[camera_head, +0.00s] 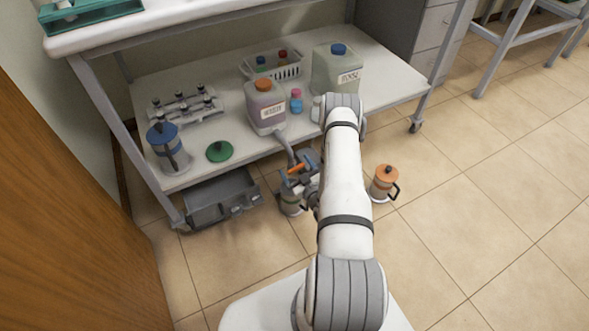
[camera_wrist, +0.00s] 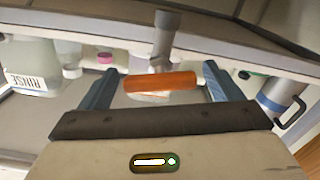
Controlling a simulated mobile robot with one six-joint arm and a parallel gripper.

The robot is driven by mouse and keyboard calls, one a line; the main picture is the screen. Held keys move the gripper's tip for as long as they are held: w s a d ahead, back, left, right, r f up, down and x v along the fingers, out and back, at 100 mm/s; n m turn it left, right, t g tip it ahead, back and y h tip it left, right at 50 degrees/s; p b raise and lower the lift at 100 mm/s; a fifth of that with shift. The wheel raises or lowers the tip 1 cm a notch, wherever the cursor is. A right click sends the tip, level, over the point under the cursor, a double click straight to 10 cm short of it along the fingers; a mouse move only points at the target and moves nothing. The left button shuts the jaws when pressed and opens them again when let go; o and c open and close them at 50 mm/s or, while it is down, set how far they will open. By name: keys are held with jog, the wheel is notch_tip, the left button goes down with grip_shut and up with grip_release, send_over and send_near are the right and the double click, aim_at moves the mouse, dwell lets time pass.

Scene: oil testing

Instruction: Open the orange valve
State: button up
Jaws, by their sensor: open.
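The orange valve (camera_wrist: 161,82) is a short bar-shaped handle at the end of a grey pipe (camera_wrist: 164,35) in the wrist view. In the head view the orange handle (camera_head: 296,169) shows below the lower shelf's front edge, on the grey pipe (camera_head: 284,143). My gripper (camera_wrist: 160,70) is open, with one blue-grey finger at each side of the handle. The handle lies between the fingers, with a gap visible at each end. In the head view my gripper (camera_head: 301,177) is partly hidden by my arm. A metal canister (camera_head: 291,205) stands on the floor below the valve.
A canister with an orange lid (camera_head: 384,180) stands on the floor to the right. The lower shelf (camera_head: 225,158) holds jugs, a white basket (camera_head: 286,72), a blue-lidded canister (camera_head: 168,148) and a green lid (camera_head: 220,151). A grey drawer (camera_head: 220,202) is underneath.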

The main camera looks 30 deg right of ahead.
jog(key=s+p, duration=0.2)
jog(key=s, duration=0.5)
jog(key=shift+s, duration=0.4)
jog(key=shift+d, duration=0.1)
jog(key=shift+c, duration=0.4)
